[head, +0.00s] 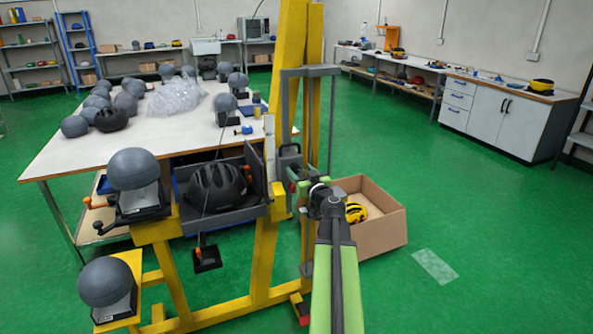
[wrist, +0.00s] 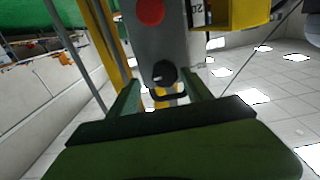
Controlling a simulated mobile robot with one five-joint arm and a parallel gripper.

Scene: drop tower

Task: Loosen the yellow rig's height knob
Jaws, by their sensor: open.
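The yellow rig (head: 264,240) stands in the middle of the head view, with a grey carriage (head: 290,160) on its upright. In the wrist view, which looks upside down, a round black knob (wrist: 164,73) with a pale mark sits on the grey carriage plate (wrist: 168,40). I take it as the height knob; I cannot make it out in the head view. My gripper (wrist: 160,93) is open, its green fingers on either side of the knob's line and no grip visible. Whether the fingertips reach the knob is unclear. My gripper (head: 302,182) is beside the carriage in the head view.
A red round button (wrist: 150,11) is on the same plate. A black helmet (head: 215,186) lies in the rig's grey tray. Grey headforms (head: 133,169) stand at left. A cardboard box (head: 380,232) with a yellow helmet sits right of my arm. Open green floor lies further right.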

